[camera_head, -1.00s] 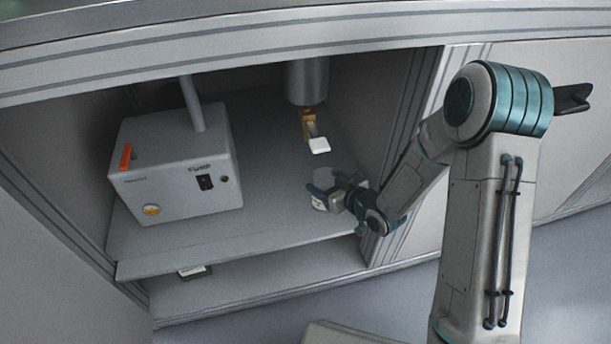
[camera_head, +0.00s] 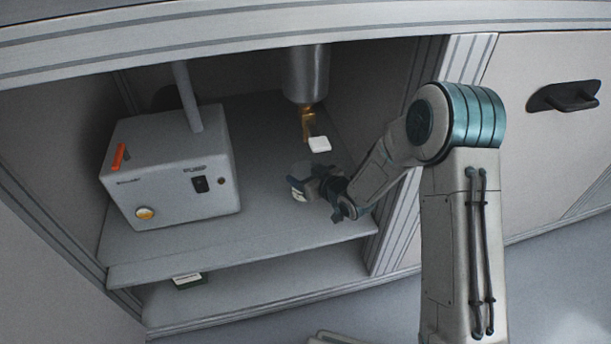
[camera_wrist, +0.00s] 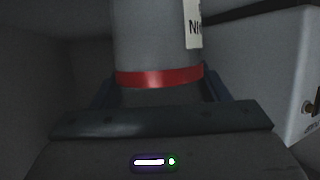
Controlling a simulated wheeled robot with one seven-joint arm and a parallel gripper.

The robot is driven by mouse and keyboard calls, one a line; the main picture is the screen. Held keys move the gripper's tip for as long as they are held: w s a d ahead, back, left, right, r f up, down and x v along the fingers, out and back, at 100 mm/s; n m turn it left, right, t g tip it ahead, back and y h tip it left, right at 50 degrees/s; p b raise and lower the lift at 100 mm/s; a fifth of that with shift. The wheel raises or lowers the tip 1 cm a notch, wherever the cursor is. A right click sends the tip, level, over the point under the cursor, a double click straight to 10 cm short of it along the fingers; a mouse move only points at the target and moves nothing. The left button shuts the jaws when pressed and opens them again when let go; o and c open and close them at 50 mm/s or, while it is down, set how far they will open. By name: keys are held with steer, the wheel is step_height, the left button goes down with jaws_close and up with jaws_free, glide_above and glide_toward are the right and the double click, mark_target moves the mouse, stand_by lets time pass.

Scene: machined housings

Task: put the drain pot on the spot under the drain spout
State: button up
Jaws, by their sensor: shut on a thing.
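The drain pot, a grey cylinder with a red band and a white label, fills the upper middle of the wrist view (camera_wrist: 150,40). My gripper (camera_wrist: 158,92) is shut on it, with a finger on each side. In the head view my gripper (camera_head: 310,186) is inside the cabinet, over the shelf, and hides most of the pot; only a small pale part (camera_head: 296,188) shows at its left. The brass drain spout (camera_head: 307,124) hangs under a metal cylinder (camera_head: 306,75), behind and above my gripper. I cannot make out a marked spot on the shelf below it.
A grey box (camera_head: 170,175) with a gauge and switch stands at the shelf's left. A white block (camera_head: 320,144) sits at the spout. The shelf (camera_head: 240,235) is bare between box and gripper. The cabinet's right post (camera_head: 400,225) is close to my arm.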

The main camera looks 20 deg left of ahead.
steer(key=shift+f, duration=0.2)
steer(key=o, duration=1.3)
steer(key=shift+r, duration=0.1)
steer(key=shift+r, duration=0.1)
steer(key=shift+d+r, duration=0.1)
steer(key=shift+r, duration=0.05)
steer(key=p+v, duration=0.3)
steer(key=v, duration=0.8)
steer(key=shift+s+d+p, duration=0.3)
